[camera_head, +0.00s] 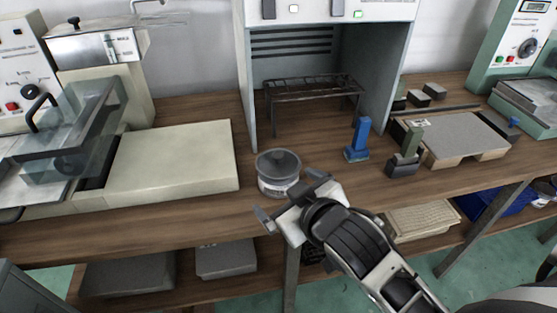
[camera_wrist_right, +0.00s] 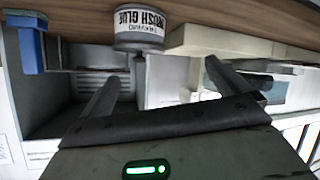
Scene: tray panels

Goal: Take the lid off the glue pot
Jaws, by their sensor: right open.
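The glue pot (camera_head: 277,186) stands upright near the front edge of the wooden bench, with its grey knobbed lid (camera_head: 278,161) on top. Its label shows in the wrist view, where the pot (camera_wrist_right: 140,27) is at the top edge, beyond the fingers. My right gripper (camera_head: 289,197) is just in front of the pot and to its right in the head view. Its two fingers are spread wide, and in the wrist view the gap of the right gripper (camera_wrist_right: 166,86) is empty. My left gripper is not in view.
A cream-coloured machine (camera_head: 175,157) stands left of the pot. A grey hood with a wire rack (camera_head: 315,88) is behind it. A blue stand (camera_head: 357,140) and a dark green-topped stand (camera_head: 404,160) are to the right. Bare bench lies around the pot.

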